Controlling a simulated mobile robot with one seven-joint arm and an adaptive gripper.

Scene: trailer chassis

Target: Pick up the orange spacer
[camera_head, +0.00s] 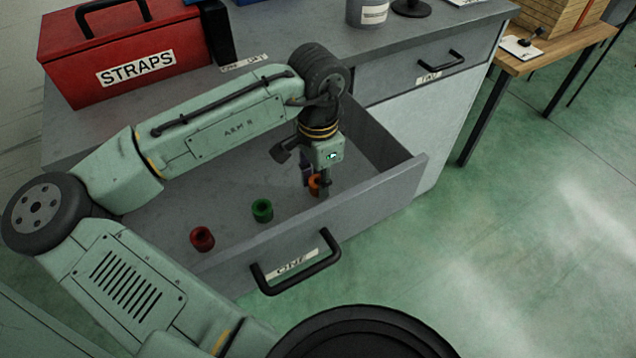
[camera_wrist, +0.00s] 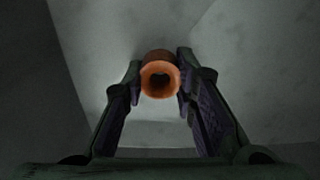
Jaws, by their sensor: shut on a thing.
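The orange spacer (camera_head: 314,184) is a short ring inside the open drawer (camera_head: 352,204), near its right end, partly hidden by my gripper in the head view. In the wrist view the orange spacer (camera_wrist: 160,80) sits between the two fingertips, its round hole facing the camera. My gripper (camera_head: 318,186) points down into the drawer. In the wrist view my gripper (camera_wrist: 159,84) has its fingers shut on the spacer, one at each side. I cannot tell whether the spacer touches the drawer floor.
A green spacer (camera_head: 262,210) and a red spacer (camera_head: 202,238) stand in the drawer to the left. The drawer's front wall with its black handle (camera_head: 298,264) is close to my gripper. A red STRAPS box (camera_head: 125,50) stands on the counter. A wooden table (camera_head: 560,45) is at the right.

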